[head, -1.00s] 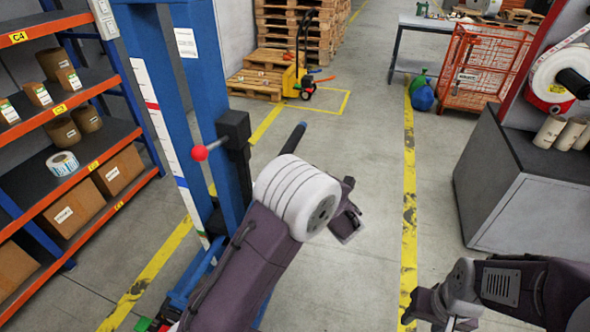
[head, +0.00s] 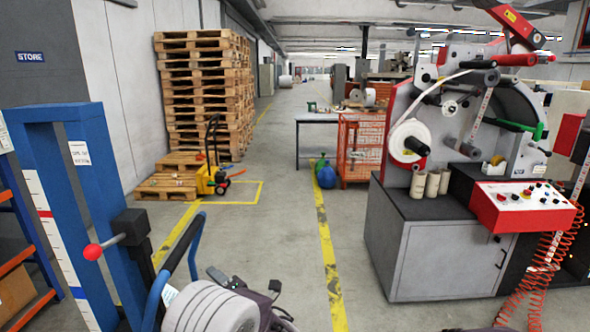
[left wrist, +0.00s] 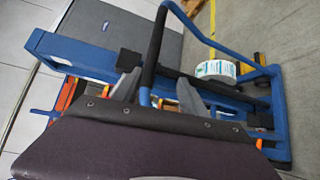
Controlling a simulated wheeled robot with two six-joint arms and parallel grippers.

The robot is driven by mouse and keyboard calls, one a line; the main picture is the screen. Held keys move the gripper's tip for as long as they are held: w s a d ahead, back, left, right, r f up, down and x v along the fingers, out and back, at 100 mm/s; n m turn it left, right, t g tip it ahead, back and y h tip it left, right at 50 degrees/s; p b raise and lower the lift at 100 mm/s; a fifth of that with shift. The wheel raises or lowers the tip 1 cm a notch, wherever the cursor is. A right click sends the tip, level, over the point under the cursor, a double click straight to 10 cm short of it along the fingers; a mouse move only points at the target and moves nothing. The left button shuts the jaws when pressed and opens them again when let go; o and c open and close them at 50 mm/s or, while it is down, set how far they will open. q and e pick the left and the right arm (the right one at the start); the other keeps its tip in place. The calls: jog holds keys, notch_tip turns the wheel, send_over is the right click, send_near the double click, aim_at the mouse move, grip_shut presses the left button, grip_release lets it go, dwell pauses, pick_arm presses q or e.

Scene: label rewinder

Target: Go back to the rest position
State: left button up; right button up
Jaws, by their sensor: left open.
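My left gripper (head: 262,292) shows at the bottom of the head view, right of the white ribbed joint of my arm. In the left wrist view its two fingers (left wrist: 157,88) stand apart. The blue handle bar with a black grip (left wrist: 155,48) appears between or just beyond them; I cannot tell whether they touch it. This bar belongs to the blue lift (head: 75,205), also at the left of the head view. My right gripper is not in view.
A red-knobbed lever (head: 93,252) sticks out from the lift. A label roll (left wrist: 215,70) shows by the blue frame. The rewinder (head: 440,240) stands at right. Pallets (head: 205,95) and a yellow pallet truck (head: 212,178) stand behind. The floor between is clear.

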pick_arm(q)
jog(key=s+a+r+n+g+y, duration=0.1)
jog(key=a+r+n, duration=0.2)
jog(key=a+r, duration=0.3)
jog(key=s+a+f+n+g+p, duration=0.2)
jog(key=s+a+n+g, duration=0.6)
jog(key=s, duration=0.4)
jog(key=s+d+f+n+g+h+p, duration=0.1)
jog(key=s+d+f+n+g+h, duration=0.2)
jog(key=s+f+n+h, duration=0.55)
jog(key=s+d+f+n+h, duration=0.2)
jog(key=d+n, duration=0.4)
jog(key=n, duration=0.6)
jog(key=s+d+f+n+t+h, duration=0.1)
jog(key=s+d+n+h, duration=0.1)
jog(key=d+n, duration=0.5)
jog(key=n, duration=0.5)
jog(key=shift+s+f+t, duration=0.15)
jog(key=shift+f+t, duration=0.15)
jog(key=shift+f, duration=0.1)
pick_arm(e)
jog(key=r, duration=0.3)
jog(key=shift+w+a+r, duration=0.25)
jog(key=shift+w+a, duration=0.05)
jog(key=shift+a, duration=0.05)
pick_arm(q)
jog(key=shift+s, duration=0.1)
